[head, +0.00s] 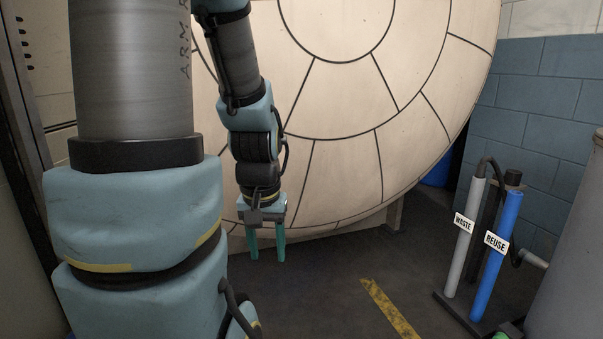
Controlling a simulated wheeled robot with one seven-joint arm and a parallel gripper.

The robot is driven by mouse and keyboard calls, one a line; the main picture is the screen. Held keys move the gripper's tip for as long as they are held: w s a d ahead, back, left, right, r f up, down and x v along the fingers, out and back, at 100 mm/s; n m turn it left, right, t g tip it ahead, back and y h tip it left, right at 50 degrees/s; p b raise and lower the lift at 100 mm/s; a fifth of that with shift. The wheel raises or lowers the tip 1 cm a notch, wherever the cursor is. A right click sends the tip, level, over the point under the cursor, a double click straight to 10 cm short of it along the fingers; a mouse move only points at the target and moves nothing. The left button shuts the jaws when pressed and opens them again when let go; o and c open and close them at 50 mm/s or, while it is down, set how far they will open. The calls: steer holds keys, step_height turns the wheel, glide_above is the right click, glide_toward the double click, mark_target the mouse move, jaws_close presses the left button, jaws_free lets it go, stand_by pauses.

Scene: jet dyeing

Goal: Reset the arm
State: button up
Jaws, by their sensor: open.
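My arm shows in the head view, with a large blue and grey section filling the left side. The thinner forearm hangs down behind it. My gripper (268,258) is at its end, pointing down, with two teal fingers apart and nothing between them. It hangs above the dark floor, in front of the lower part of a big cream round vessel (345,100).
Two upright pipes stand at the right: a grey one labelled WASTE (463,260) and a blue one labelled REUSE (497,265). A large grey rounded body (580,260) is at the right edge. A yellow floor stripe (390,308) crosses open floor.

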step_height(320, 180, up, 27)
steer(key=p, duration=2.4)
steer(key=shift+f, duration=0.15)
